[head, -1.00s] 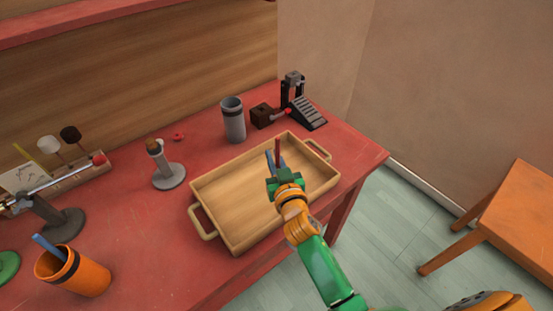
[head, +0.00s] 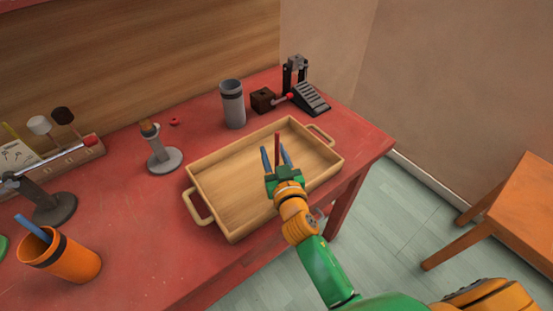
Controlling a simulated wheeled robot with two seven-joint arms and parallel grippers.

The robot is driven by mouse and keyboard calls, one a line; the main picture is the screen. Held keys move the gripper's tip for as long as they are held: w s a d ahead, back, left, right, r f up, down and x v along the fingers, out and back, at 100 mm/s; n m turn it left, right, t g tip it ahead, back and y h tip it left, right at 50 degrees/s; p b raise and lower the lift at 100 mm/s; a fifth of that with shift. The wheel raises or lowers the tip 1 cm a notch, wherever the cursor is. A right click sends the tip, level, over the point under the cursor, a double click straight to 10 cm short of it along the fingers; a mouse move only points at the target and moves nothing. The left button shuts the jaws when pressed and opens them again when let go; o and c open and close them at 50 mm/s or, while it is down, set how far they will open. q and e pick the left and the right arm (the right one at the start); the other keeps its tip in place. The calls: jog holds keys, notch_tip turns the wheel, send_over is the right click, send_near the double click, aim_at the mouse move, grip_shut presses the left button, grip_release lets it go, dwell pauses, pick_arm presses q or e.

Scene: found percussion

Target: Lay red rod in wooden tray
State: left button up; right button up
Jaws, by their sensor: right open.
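The wooden tray (head: 212,178) lies on the red table, with a handle at each end. My right gripper (head: 275,152) is over the tray, its two blue fingers spread apart. The dark red rod (head: 278,146) shows between the fingers, with a gap on each side. Its lower end is hidden by the gripper, and I cannot tell whether it touches the tray floor. My left gripper is out of view.
A grey cup (head: 233,106) and a black pedal (head: 308,97) stand behind the tray. A grey stand (head: 163,158) is to its left. An orange cup (head: 72,262) holding a blue stick is at the front left. The tray's left half is clear.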

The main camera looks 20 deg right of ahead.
jog(key=s+r+b, duration=0.1)
jog(key=s, duration=1)
jog(key=shift+s+a, duration=0.3)
jog(key=shift+a, duration=0.05)
jog(key=shift+r, duration=0.1)
